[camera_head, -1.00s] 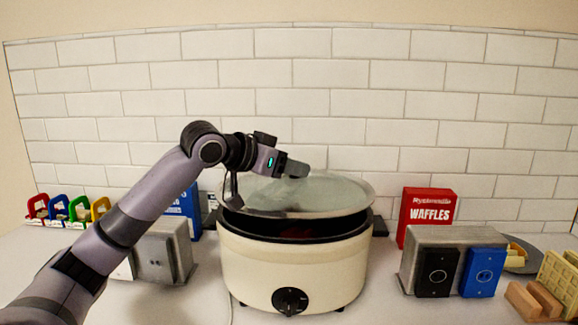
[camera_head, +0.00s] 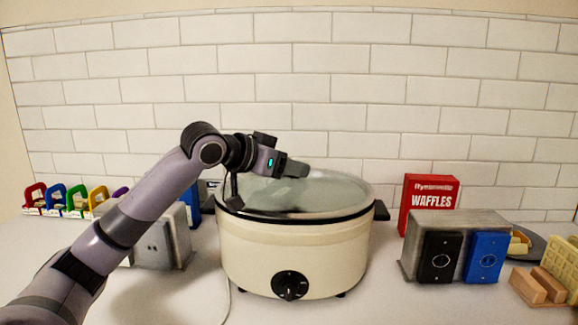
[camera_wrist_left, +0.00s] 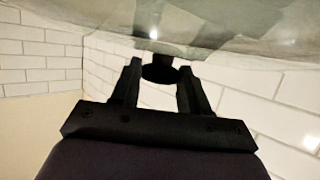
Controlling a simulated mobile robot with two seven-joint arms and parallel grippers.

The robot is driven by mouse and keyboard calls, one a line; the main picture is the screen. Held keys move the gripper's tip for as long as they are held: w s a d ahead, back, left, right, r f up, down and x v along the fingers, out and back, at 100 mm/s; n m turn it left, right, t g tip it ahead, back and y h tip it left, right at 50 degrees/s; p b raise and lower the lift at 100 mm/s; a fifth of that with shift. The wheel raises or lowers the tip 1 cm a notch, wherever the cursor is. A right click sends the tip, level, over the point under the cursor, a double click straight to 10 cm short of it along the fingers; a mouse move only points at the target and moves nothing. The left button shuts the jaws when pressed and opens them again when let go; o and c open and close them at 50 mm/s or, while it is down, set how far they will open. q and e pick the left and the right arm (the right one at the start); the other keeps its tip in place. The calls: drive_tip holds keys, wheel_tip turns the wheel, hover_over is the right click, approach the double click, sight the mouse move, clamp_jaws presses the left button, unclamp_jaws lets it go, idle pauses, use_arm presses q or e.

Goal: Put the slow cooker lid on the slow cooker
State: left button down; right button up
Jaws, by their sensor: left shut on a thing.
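The cream slow cooker (camera_head: 292,258) with a black rim and a front dial stands on the counter in the middle of the head view. The glass lid (camera_head: 335,190) lies over its opening, close to the black rim; I cannot tell if it is fully seated all round. My left gripper (camera_head: 297,169) is above the lid. In the left wrist view the left gripper (camera_wrist_left: 160,80) is shut on the lid's dark knob (camera_wrist_left: 160,70), with the lid's glass (camera_wrist_left: 220,25) beyond it. My right gripper is not in view.
Grey boxes with black and blue panels (camera_head: 455,235) stand to the right, with a red waffles box (camera_head: 428,200) behind. Another grey box (camera_head: 163,238) stands left of the cooker. Colourful clip-like items (camera_head: 75,198) stand at the far left.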

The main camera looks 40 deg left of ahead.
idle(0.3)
use_arm(q)
drive_tip(key=shift+c, duration=2.4)
unclamp_jaws()
drive_tip(key=shift+f, duration=0.15)
drive_tip(key=shift+s+r+b, duration=0.2)
drive_tip(key=shift+s+b, duration=0.1)
drive_tip(key=shift+s, duration=0.3)
drive_tip(key=b+v, duration=0.2)
drive_tip(key=v, duration=0.2)
drive_tip(key=shift+s+r, duration=0.25)
drive_tip(key=shift+s, duration=0.05)
drive_tip(key=shift+s+a+r, duration=0.1)
drive_tip(key=shift+s+r, duration=0.1)
drive_tip(key=shift+s, duration=0.25)
drive_tip(key=shift+s+r, duration=0.1)
